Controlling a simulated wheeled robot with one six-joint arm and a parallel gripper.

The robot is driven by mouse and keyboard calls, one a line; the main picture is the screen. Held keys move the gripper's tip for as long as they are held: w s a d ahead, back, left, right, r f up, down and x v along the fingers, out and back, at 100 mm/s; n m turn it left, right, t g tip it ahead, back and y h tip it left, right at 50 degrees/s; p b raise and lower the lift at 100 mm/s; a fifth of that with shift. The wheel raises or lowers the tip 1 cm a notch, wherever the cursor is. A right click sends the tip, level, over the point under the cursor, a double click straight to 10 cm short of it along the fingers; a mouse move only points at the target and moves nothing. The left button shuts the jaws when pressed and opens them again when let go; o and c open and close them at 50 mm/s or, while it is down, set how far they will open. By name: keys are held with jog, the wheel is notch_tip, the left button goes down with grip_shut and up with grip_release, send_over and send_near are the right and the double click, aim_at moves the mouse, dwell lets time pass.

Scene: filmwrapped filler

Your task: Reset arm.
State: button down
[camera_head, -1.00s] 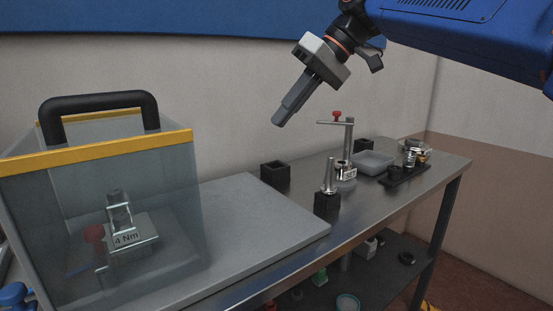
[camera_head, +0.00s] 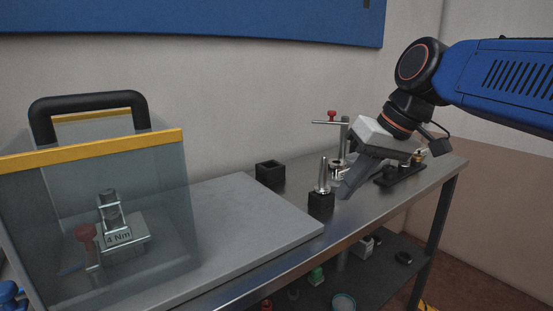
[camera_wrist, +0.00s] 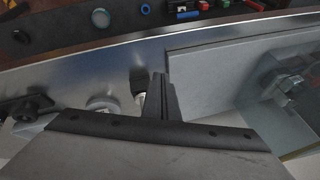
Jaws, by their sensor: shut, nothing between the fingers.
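My gripper (camera_head: 345,191) is at the right part of the steel bench in the head view, tilted down and to the left. Its fingers are together and hold nothing. The fingertips are just right of the black block with a metal pin (camera_head: 321,202), and I cannot tell whether they touch anything. In the wrist view the shut fingers (camera_wrist: 158,82) point up the picture toward the bench edge. My gripper body hides part of the items behind it on the bench.
A clear box with a yellow rim (camera_head: 95,148) and black handle stands left, with a "4 Nm" fixture (camera_head: 120,237) showing through it. An open black block (camera_head: 270,172) and a red-knobbed stand (camera_head: 332,117) are near my gripper. A lower shelf holds parts.

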jog(key=s+d+f+m+h, duration=0.1)
jog(key=s+d+f, duration=0.3)
jog(key=f, duration=0.3)
jog(key=s+d+f+m+t+h, duration=0.1)
jog(key=s+d+f+h, duration=0.1)
jog(key=s+d+f, duration=0.3)
jog(key=s+d+f+m+h, duration=0.1)
jog(key=s+d+f, duration=0.3)
jog(key=f, duration=0.7)
jog(key=shift+s+d+m+t+h, duration=0.3)
jog(key=shift+d+m+t, duration=0.15)
jog(key=shift+d, duration=0.25)
